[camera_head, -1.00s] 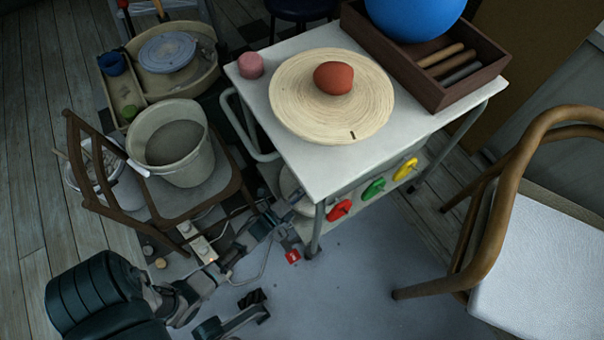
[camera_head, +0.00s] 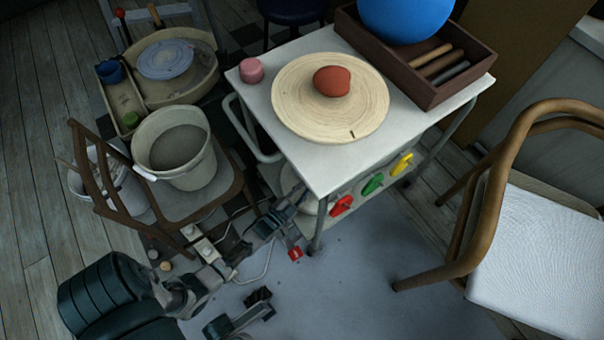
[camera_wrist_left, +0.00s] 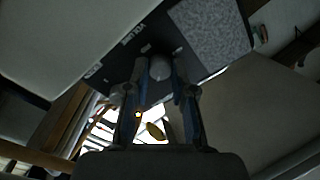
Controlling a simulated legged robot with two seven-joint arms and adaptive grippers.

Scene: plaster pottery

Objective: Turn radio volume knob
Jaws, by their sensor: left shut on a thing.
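In the left wrist view the radio (camera_wrist_left: 118,62) shows as a dark panel with a "VOLUME" label and a grey speckled patch (camera_wrist_left: 210,32). A round grey knob (camera_wrist_left: 161,67) sits on the panel. My left gripper (camera_wrist_left: 160,78) has one finger on each side of the knob and is shut on it. In the head view my left arm comes in from the lower left, and its gripper (camera_head: 292,204) is by the cart's near left leg, under the tabletop. I cannot make out the radio or knob there.
The white-topped cart (camera_head: 305,160) holds a round board (camera_head: 300,115) with a red lump. Red, green and yellow knobs (camera_head: 372,184) line its side. A chair with a bucket (camera_head: 180,160) stands left. A wooden armchair (camera_head: 530,230) stands right. Grey floor lies between.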

